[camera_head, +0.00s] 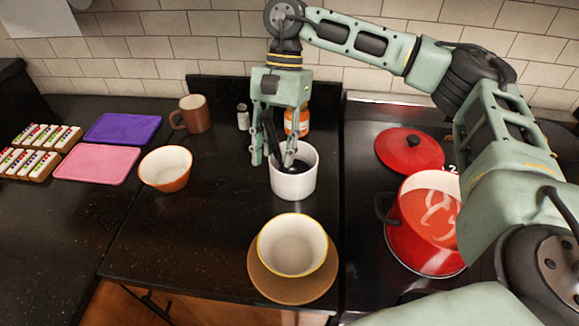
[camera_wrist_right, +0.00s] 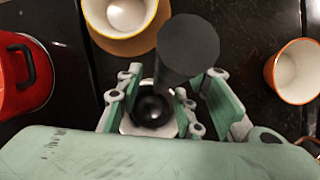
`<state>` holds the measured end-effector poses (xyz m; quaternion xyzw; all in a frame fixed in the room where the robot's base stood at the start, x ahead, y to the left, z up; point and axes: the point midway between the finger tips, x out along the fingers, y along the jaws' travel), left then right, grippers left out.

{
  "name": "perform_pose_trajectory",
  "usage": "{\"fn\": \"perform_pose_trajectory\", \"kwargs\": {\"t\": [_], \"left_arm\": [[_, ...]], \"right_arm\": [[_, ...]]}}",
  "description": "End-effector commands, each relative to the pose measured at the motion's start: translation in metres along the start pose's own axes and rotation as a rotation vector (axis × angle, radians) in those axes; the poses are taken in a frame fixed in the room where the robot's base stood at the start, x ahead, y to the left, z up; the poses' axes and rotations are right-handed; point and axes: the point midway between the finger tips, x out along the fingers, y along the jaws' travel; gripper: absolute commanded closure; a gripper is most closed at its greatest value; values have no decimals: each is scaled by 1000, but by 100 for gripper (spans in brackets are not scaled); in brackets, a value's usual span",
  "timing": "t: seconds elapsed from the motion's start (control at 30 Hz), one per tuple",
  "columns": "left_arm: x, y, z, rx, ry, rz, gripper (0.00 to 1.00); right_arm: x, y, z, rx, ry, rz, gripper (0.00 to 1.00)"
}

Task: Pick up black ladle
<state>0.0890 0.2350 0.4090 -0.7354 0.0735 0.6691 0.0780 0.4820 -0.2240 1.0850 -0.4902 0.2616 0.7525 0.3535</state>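The black ladle (camera_head: 268,128) stands tilted in a white crock (camera_head: 294,184), its handle rising up between my right gripper's fingers. In the right wrist view the handle's broad dark end (camera_wrist_right: 188,46) is close to the camera, and the round black bowl (camera_wrist_right: 153,108) shows below it inside the crock. My right gripper (camera_head: 273,160) points down over the crock's left side. Its fingers are apart on either side of the handle, with gaps visible in the wrist view. My left gripper is not in view.
A bowl (camera_head: 292,246) on a brown plate (camera_head: 258,285) is in front of the crock. An orange-lidded jar (camera_head: 303,122) stands behind it. A red pot (camera_head: 420,245) and lid (camera_head: 409,150) are right; an orange bowl (camera_head: 165,168) and brown mug (camera_head: 195,114) are left.

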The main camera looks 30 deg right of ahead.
Motion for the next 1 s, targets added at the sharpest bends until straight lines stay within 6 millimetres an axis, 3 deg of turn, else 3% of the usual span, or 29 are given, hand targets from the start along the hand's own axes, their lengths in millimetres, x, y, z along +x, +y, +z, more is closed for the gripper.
{"fn": "perform_pose_trajectory", "kwargs": {"t": [0.17, 0.53, 1.0], "left_arm": [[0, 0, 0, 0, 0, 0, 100], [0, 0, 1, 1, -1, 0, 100], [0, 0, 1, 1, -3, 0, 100]], "right_arm": [[0, 0, 0, 0, 0, 0, 67], [0, 0, 0, 0, 0, 0, 99], [0, 0, 0, 0, 0, 0, 100]]}}
